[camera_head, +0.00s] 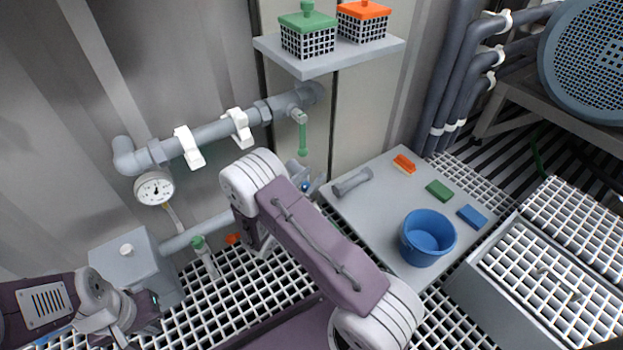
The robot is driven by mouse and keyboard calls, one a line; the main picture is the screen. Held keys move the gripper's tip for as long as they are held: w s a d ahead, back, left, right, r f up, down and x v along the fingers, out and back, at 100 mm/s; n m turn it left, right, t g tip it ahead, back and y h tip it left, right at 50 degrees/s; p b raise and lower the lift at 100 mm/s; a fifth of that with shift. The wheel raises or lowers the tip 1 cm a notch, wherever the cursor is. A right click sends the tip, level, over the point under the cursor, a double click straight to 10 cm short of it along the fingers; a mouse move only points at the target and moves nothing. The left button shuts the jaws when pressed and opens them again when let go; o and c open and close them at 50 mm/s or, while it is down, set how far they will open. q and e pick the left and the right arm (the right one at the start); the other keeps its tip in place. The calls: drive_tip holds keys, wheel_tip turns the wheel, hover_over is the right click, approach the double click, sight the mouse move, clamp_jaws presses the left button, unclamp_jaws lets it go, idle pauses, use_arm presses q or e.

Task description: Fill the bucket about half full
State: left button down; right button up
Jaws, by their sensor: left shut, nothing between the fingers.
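The blue bucket (408,245) stands upright on a grey board right of centre. A paler blue area shows inside it; I cannot tell whether that is water or the bare bottom. A tap with a green handle (302,138) hangs from the end of the grey wall pipe (212,131). My left gripper (150,318) is at the lower left, shut and empty, far from the bucket. My right arm crosses the middle. Its gripper (308,185) is mostly hidden behind the wrist, below the tap and left of the board, so its fingers cannot be read.
The board (375,215) also carries a grey cylinder (352,181) and orange, green and blue blocks. A shelf (330,60) above holds two lidded baskets. A pressure gauge (155,188) and a grey box (135,262) are at left. White grating crates (545,285) stand right.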

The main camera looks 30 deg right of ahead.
clamp_jaws()
drive_tip(key=shift+r, duration=0.15)
drive_tip(key=n+t+y+p, duration=0.2)
drive_tip(key=p, duration=0.1)
drive_tip(key=n+t+p, duration=0.1)
drive_tip(key=shift+w+a+r+t+y, duration=0.15)
drive_tip(key=shift+w+t+y, duration=0.1)
drive_tip(key=shift+t+y, duration=0.15)
drive_tip(key=shift+w+a+f+n+t+y+p, duration=0.15)
drive_tip(key=shift+n+t+y+p, duration=0.1)
drive_tip(key=shift+n+t+y, duration=0.15)
drive_tip(key=shift+w+a+f+n+t+y+p, duration=0.1)
drive_tip(key=shift+n+t+y+p, duration=0.2)
drive_tip(key=shift+y, duration=0.1)
drive_tip(key=o, duration=0.6)
unclamp_jaws()
drive_tip(key=shift+c, duration=0.2)
